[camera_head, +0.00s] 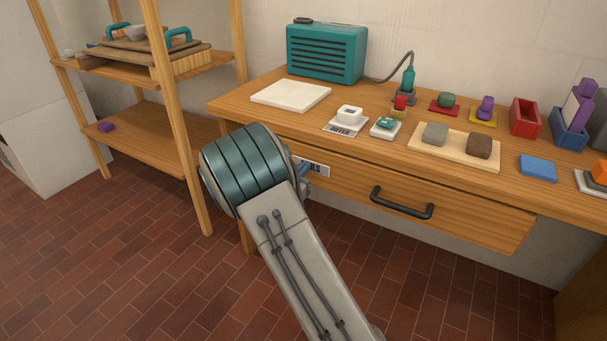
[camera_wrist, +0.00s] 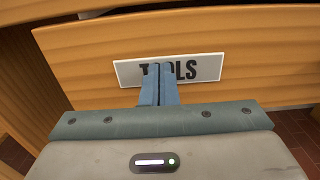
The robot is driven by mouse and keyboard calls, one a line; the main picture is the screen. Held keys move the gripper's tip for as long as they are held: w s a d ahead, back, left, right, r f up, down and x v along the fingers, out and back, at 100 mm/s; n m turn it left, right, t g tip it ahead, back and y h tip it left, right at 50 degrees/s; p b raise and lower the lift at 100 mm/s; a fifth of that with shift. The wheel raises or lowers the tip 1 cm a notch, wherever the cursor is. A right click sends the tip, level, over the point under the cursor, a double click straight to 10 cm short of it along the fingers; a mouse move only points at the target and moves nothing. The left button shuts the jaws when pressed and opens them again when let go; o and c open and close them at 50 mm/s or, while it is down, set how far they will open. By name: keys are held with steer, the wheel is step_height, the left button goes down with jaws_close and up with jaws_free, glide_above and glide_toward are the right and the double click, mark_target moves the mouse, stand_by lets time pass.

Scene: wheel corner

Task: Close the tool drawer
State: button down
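The tool drawer (camera_head: 460,218) is under the workbench top, with a wooden front and a black bar handle (camera_head: 401,205). Its front seems to stand out a little from the bench, with a dark gap above it. A white label reading TOOLS (camera_wrist: 206,68) is on the front's left part. My gripper (camera_wrist: 159,70) is shut and empty, its two blue fingers together in front of the label, hiding its middle letters. I cannot tell whether the fingertips touch it. In the head view, my arm covers the drawer's left end.
The workbench top (camera_head: 235,103) holds a teal radio-like box (camera_head: 326,53), a white board (camera_head: 291,95), a scale, a tan tray (camera_head: 455,154) with two stones, and small coloured blocks and bins. A wooden shelf (camera_head: 150,140) stands at left. The brick floor (camera_head: 120,260) in front is clear.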

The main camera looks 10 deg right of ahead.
steer(key=shift+s, duration=0.1)
steer(key=p+v, duration=0.3)
steer(key=v, duration=1.1)
steer(key=s+d+r+m+g+y+p, duration=0.1)
steer(key=s+d+r+m+g+p, duration=0.95)
steer(key=s+d+r+m, duration=0.35)
steer(key=s+a+r+m+y+p, duration=0.3)
steer(key=s+r+m+y+p, duration=0.2)
steer(key=r, duration=0.4)
steer(key=s+a+r+m+y+p, duration=0.3)
steer(key=s+r+m+y+p, duration=0.3)
steer(key=s+r+m+p, duration=0.1)
steer(key=shift+s+a+r+m, duration=0.35)
steer(key=shift+s+r+m, duration=0.35)
steer(key=shift+s+r, duration=0.3)
steer(key=shift+w+r, duration=0.1)
